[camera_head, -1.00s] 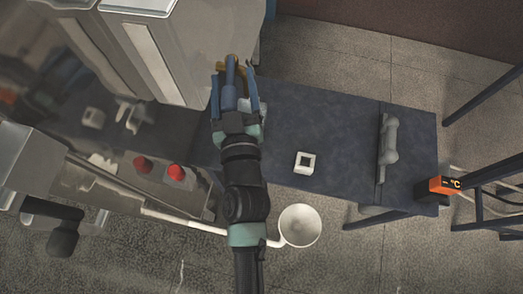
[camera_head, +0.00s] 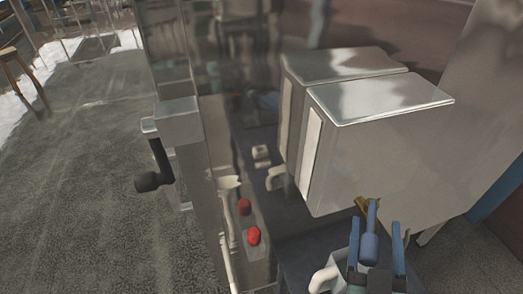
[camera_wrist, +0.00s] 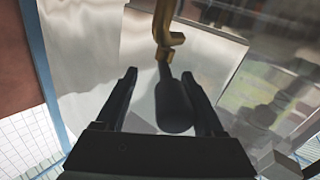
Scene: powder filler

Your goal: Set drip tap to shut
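The drip tap has a brass body (camera_head: 362,205) at the lower edge of a big metal box and a blue lever handle (camera_head: 371,236). In the wrist view the brass body (camera_wrist: 164,35) is at top centre, and the dark-looking handle (camera_wrist: 173,106) hangs from it toward my gripper. My gripper (camera_head: 375,224) is open, with one finger on each side of the handle. In the wrist view (camera_wrist: 160,76) a gap shows on the handle's left, and the handle is close to the right finger; contact there cannot be told.
Two metal boxes (camera_head: 390,150) stand just behind the tap. Two red knobs (camera_head: 253,236) and a black crank handle (camera_head: 150,182) are to the left. A pale curved pipe (camera_head: 322,280) is beside my gripper. Open floor (camera_head: 80,190) lies at far left.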

